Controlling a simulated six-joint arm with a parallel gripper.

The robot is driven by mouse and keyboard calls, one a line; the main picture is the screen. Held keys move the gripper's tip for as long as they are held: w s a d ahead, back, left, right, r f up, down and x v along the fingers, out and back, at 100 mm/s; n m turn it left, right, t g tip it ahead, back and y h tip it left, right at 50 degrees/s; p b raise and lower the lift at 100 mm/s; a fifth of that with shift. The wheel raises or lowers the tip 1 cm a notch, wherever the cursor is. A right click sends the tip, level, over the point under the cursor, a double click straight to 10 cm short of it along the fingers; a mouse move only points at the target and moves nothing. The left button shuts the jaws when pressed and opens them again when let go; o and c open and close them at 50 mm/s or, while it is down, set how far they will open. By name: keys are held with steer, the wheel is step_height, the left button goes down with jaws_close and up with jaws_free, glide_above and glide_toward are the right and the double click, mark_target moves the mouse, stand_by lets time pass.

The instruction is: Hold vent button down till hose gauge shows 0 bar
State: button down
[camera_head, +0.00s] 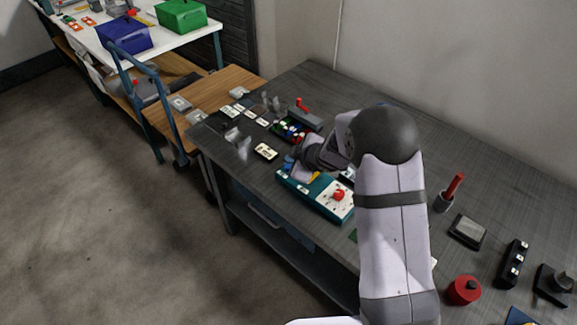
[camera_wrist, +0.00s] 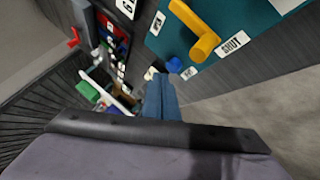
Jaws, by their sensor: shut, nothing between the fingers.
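A teal panel (camera_head: 300,192) lies on the grey workbench, with a white plate and a red knob (camera_head: 339,195) on it. In the wrist view the panel (camera_wrist: 265,30) carries a yellow lever (camera_wrist: 195,30) beside a SHUT label (camera_wrist: 232,43). A small blue button (camera_wrist: 173,64) shows at the panel's edge, by a small label. My gripper (camera_wrist: 158,78) is shut and empty, its blue fingertips close to the blue button; I cannot tell whether they touch. In the head view my arm hides part of the panel. No gauge reading can be made out.
A tray of small coloured parts (camera_head: 289,130) and a white card (camera_head: 265,152) lie beyond the panel. A red-handled tool in a holder (camera_head: 450,192), a grey device (camera_head: 467,231) and a red round object (camera_head: 464,290) stand to the right. The bench's front edge is near the panel.

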steer(key=shift+f, duration=0.2)
steer(key=shift+f, duration=0.25)
steer(key=shift+f+b, duration=0.55)
steer(key=shift+b, duration=0.1)
stand_by(1.7)
steer(key=shift+r, duration=0.15)
stand_by(1.7)
steer(key=shift+r+p, duration=0.85)
steer(key=shift+p, duration=0.2)
step_height(320, 180, up, 5)
steer(key=p, duration=0.5)
